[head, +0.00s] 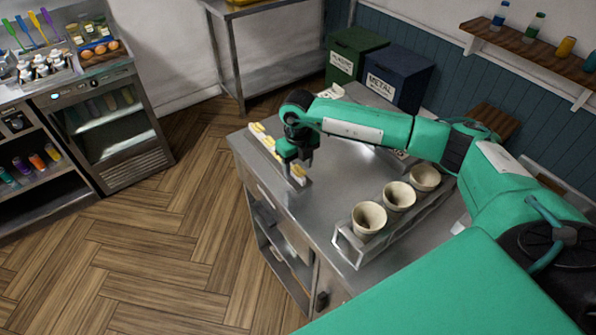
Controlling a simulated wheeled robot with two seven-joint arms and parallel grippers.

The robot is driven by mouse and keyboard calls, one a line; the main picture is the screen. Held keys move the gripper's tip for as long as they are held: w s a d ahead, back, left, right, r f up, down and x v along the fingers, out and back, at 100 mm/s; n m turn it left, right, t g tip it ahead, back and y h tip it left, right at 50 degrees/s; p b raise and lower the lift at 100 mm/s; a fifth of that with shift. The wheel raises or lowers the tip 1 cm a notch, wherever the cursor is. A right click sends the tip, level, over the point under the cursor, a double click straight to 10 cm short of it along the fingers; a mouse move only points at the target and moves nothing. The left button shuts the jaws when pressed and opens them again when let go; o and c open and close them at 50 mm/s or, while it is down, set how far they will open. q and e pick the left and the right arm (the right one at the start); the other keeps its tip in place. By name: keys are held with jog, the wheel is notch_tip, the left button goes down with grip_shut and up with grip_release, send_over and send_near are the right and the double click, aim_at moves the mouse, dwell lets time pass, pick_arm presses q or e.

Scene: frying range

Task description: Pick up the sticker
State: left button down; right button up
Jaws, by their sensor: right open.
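A row of small yellow-and-white pieces (259,129), which may be the stickers, sits in a narrow grey holder (292,183) along the left edge of the steel counter. They are too small to tell for sure. My right gripper (296,172) points down over the near part of this row, close to a yellow piece (299,170). It is open, and I see nothing held in it. The gripper and wrist hide the middle of the row. I cannot tell whether the fingers touch a piece. My left gripper is out of view.
Three beige cups (368,217) stand in a metal rack on the counter's right. A green bin (352,55) and a blue metal bin (398,76) stand behind. The counter's middle (335,180) is clear. A glass-door fridge (100,125) stands at left.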

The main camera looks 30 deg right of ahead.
jog(key=c, duration=1)
jog(key=shift+c, duration=0.3)
